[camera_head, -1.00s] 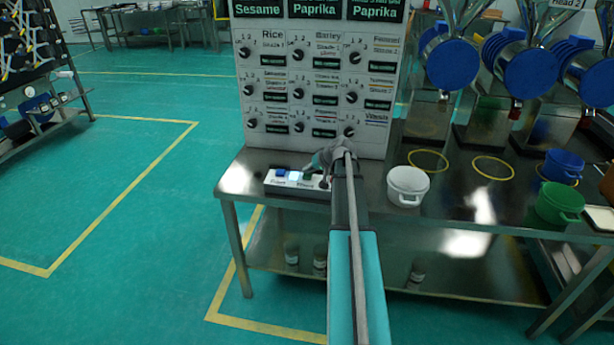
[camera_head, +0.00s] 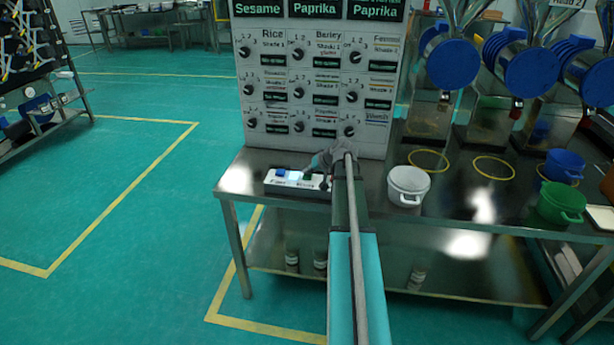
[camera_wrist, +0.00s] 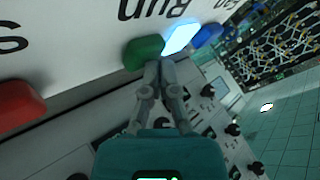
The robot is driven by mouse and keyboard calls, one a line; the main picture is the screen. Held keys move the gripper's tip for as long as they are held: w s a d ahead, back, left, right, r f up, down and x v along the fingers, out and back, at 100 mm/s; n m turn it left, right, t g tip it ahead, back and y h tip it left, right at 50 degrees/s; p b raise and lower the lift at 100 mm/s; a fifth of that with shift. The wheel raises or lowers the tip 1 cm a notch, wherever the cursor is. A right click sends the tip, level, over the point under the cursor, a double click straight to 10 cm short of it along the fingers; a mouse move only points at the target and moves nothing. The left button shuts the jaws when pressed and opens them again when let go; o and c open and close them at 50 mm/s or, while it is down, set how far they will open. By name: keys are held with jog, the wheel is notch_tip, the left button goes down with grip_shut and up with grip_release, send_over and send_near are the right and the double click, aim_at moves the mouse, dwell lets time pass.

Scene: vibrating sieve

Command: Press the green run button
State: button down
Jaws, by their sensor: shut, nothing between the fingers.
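The green run button (camera_wrist: 145,50) is in the wrist view at upper centre, on a white panel with an upside-down "Run" label. My gripper (camera_wrist: 160,66) is shut, with its fingertips right at the lower right edge of the green button. They appear to touch it or nearly so; I cannot tell whether it is pressed in. In the head view the white button box (camera_head: 270,187) lies on the steel table, and my gripper (camera_head: 322,170) is over its right part. The green button (camera_head: 308,176) shows just left of the gripper, and my wrist hides the box's right end.
A lit white button (camera_wrist: 181,38) and a blue button (camera_wrist: 208,35) sit beside the green one; a red button (camera_wrist: 18,105) is on its other side. A dial panel (camera_head: 320,110) stands behind the box. A white pot (camera_head: 408,186) is right of my arm.

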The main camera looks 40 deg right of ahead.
jog(key=shift+f, duration=0.15)
dwell(0.5)
jog(key=shift+r+p, duration=0.85)
jog(key=shift+r, duration=0.1)
jog(key=shift+r, duration=0.1)
jog(key=shift+r+p, duration=2.4)
jog(key=shift+p, duration=0.1)
